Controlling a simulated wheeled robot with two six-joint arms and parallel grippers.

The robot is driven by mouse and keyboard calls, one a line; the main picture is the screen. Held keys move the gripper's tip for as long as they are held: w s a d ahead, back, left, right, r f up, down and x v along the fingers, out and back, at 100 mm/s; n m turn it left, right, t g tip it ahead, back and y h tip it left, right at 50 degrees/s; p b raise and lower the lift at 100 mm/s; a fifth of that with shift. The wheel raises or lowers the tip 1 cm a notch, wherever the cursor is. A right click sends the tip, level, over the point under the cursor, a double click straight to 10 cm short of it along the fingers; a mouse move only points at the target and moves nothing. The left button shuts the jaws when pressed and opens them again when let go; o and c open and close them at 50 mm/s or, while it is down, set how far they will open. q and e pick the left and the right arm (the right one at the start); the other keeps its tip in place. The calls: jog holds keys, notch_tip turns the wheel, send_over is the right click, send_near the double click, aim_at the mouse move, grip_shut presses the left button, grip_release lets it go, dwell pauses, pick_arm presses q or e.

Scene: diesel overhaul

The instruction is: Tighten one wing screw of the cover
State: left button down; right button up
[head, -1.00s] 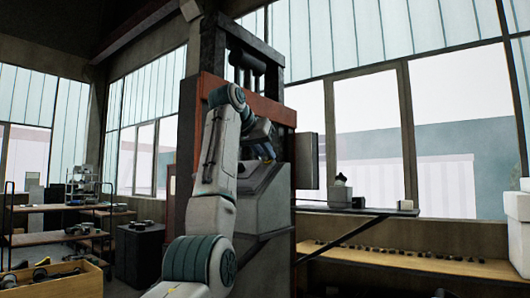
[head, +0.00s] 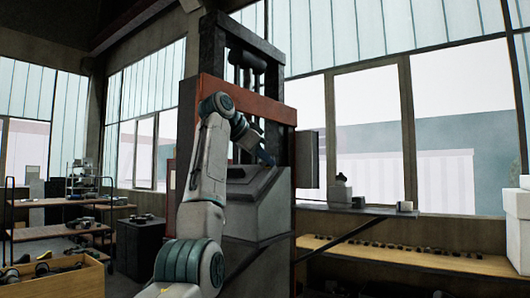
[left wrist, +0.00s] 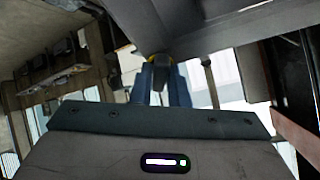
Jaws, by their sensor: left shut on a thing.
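My left gripper (head: 267,158) is at the upper edge of the grey sloped housing (head: 258,205) of the red-framed press, in front of the press opening. In the left wrist view its two blue fingers (left wrist: 160,75) point away from the camera and are shut on a small dark and yellowish piece, apparently a wing screw (left wrist: 160,57). The piece sits against the underside of a grey panel, apparently the cover (left wrist: 215,22). The fingers hide most of the screw, and its wings cannot be made out. My right gripper is not in view.
The press's red and dark frame (head: 205,85) rises close around my left arm. A grey box (head: 308,160) hangs on its right side. A shelf (head: 365,210) and a bench with several small parts (head: 400,255) stand at right. Shelving and a wooden crate (head: 60,280) are at left.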

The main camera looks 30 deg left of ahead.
pick_arm(q)
jog(key=shift+f, duration=0.15)
jog(key=m+p, duration=0.1)
jog(key=m+g+p, duration=0.1)
jog(key=m+p, duration=0.1)
jog(key=shift+r+h, duration=0.3)
jog(key=shift+h, duration=0.1)
jog(key=shift+f+m+p, duration=0.1)
jog(key=shift+m+p, duration=0.5)
jog(key=shift+m, duration=0.1)
jog(key=shift+f+m+g, duration=0.25)
jog(key=shift+m+g, duration=0.05)
jog(key=c, duration=1.5)
grip_release()
jog(key=shift+o, duration=1.2)
jog(key=shift+s+d+r, duration=0.15)
jog(key=shift+d, duration=0.05)
jog(key=shift+w, duration=0.2)
jog(key=shift+a+r, duration=0.1)
